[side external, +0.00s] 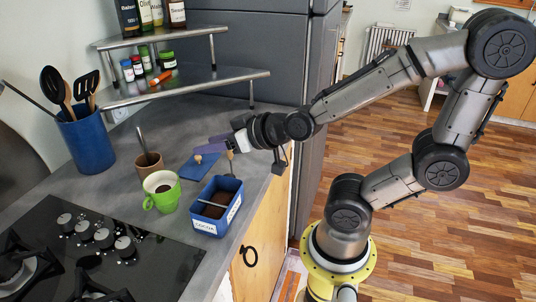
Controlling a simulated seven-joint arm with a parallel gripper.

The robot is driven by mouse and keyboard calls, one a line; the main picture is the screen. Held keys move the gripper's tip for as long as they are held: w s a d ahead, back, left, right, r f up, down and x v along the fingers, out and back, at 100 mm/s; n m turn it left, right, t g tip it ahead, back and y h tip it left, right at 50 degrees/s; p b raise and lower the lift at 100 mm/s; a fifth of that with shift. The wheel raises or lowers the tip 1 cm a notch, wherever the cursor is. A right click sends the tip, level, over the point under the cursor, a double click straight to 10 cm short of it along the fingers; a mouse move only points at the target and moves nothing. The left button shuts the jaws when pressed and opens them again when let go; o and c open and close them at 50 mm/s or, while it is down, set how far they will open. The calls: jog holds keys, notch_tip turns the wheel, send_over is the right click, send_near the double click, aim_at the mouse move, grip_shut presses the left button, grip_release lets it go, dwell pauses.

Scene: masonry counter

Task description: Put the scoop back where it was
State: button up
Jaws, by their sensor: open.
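A blue box labelled COCOA (231,212) stands near the counter's front edge, holding brown powder. A thin, light grey rod (212,204), which may be the scoop's handle, lies across its top. I cannot tell whether a scoop head is buried. A blue lid (193,168) with a tan knob lies flat behind the box. Nothing is clearly between the fingers.
A blue utensil crock (87,142), a stove (85,250) and a two-tier shelf (185,88) with jars surround the counter.

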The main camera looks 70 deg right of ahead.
jog(key=s+a+r+n+g+y, duration=0.1)
jog(key=s+a+n+g, duration=0.1)
jog(key=s+g, duration=0.5)
jog(key=s, duration=0.6)
jog(key=shift+s, duration=0.35)
